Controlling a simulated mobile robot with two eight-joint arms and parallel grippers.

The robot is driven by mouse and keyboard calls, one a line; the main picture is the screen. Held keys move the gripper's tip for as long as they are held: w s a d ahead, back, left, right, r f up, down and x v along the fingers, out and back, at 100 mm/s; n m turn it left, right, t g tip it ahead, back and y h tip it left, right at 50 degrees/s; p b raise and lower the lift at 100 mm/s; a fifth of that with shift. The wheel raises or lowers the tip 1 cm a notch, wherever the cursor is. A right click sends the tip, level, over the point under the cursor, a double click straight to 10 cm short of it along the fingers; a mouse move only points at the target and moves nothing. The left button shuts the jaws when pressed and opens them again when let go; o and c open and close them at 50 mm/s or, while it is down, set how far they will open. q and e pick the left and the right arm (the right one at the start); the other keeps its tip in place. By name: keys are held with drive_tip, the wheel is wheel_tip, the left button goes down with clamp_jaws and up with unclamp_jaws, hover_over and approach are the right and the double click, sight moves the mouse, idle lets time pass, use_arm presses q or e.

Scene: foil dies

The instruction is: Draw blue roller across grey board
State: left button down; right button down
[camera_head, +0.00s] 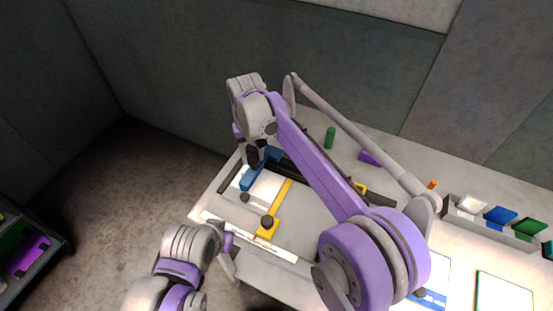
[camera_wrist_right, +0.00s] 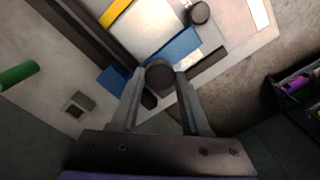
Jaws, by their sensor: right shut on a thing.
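The blue roller (camera_head: 247,181) shows as a blue bar at the far left of the table; part is hidden by my right gripper (camera_head: 256,160). In the right wrist view, the right gripper (camera_wrist_right: 160,80) is shut on a dark round knob (camera_wrist_right: 160,77), with the blue roller (camera_wrist_right: 178,47) showing on both sides of it. The light grey board (camera_head: 238,211) lies beside it, with a dark knob (camera_head: 244,197) on it. A white sheet (camera_head: 265,187) lies next to the blue bar. My left gripper (camera_head: 226,241) is low at the front left, its jaws unclear.
A yellow piece (camera_head: 281,202) with a dark knob stands right of the sheet. A green cylinder (camera_head: 330,138) and a purple wedge (camera_head: 368,157) stand behind. A grey rack (camera_head: 463,216) holds coloured blocks at right. A dark bin (camera_wrist_right: 296,92) stands off the table.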

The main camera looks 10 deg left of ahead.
use_arm(q)
drive_tip(key=shift+w+r, duration=0.15)
drive_tip(key=shift+r, duration=0.25)
use_arm(e)
drive_tip(key=shift+w+a, duration=0.2)
drive_tip(key=shift+a, duration=0.5)
drive_tip(key=shift+w+a, duration=0.15)
drive_tip(key=shift+a, duration=0.55)
drive_tip(key=shift+c, duration=1.8)
unclamp_jaws()
drive_tip(key=shift+r, duration=0.1)
use_arm(q)
drive_tip(key=shift+w+r+p, duration=0.3)
drive_tip(key=shift+r+p, duration=0.45)
use_arm(e)
wheel_tip(320, 180, up, 11)
drive_tip(key=shift+f, duration=0.2)
drive_tip(key=shift+d, duration=0.1)
